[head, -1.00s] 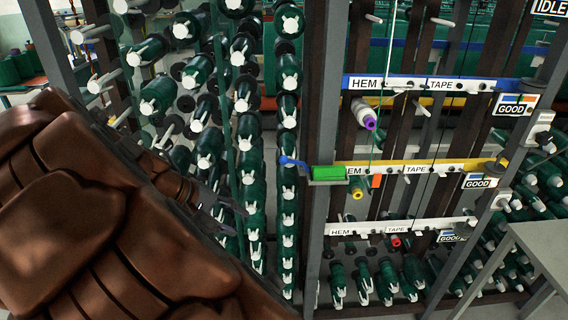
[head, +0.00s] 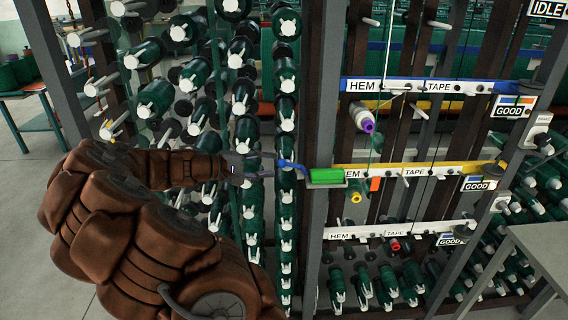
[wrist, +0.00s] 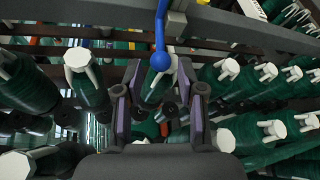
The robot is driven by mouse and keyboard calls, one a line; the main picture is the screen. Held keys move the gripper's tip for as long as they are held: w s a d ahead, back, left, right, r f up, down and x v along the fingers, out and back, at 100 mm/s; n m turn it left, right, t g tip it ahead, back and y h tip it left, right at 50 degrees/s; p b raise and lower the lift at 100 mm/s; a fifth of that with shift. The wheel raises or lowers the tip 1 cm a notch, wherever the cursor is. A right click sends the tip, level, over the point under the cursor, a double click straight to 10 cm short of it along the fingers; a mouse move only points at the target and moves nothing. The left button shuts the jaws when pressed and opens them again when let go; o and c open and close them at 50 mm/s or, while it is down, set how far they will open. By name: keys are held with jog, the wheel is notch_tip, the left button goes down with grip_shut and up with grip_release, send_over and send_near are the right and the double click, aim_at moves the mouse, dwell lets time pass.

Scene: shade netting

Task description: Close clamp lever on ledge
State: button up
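The clamp lever (head: 290,164) is a blue bar with a ball end. It sticks out to the left of the grey post, beside a green block (head: 327,174) on a small ledge (head: 327,184). My gripper (head: 244,168) is just left of the lever, at about its height. In the wrist view, my gripper (wrist: 159,82) is open, with its two fingers apart. The blue lever (wrist: 160,35) comes down from the top, and its ball lies centred between the fingertips or just beyond them. I cannot tell the exact depth. No finger visibly touches it.
The grey post (head: 320,90) stands right beside the lever. Racks of green spools (head: 245,95) fill the space behind my gripper. Labelled rails, including a yellow one (head: 440,170), run to the right. A grey table (head: 545,250) stands at the right edge.

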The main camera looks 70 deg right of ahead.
aim_at(281, 164)
jog(key=shift+p+x, duration=0.6)
jog(key=shift+x, duration=2.15)
grip_shut()
